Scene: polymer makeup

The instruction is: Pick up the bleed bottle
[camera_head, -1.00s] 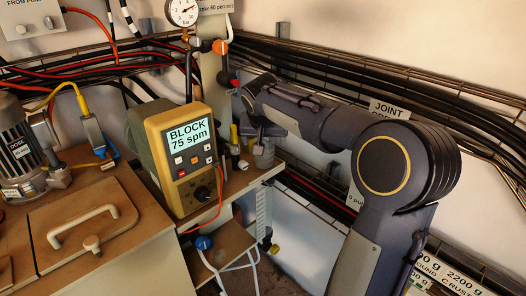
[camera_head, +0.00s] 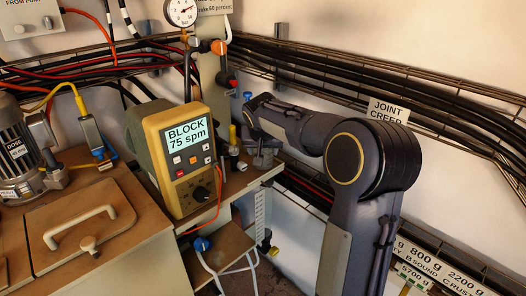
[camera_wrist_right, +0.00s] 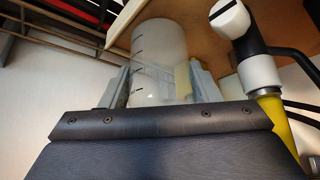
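The bleed bottle (camera_wrist_right: 158,62), translucent with dark graduation marks, stands between the two fingers of my right gripper (camera_wrist_right: 160,88) in the right wrist view. The fingers are spread on either side of it, and I cannot tell whether they touch it. In the head view the bottle (camera_head: 264,160) is a small greyish shape at the end of the wooden shelf, partly hidden by my right gripper (camera_head: 257,137). My left gripper is not in view.
A yellow meter (camera_head: 184,155) reading "BLOCK 75 spm" stands left of the bottle. A white-and-black fitting with a yellow part (camera_wrist_right: 262,70) is close to the right finger. Cable racks (camera_head: 380,75) run along the wall behind.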

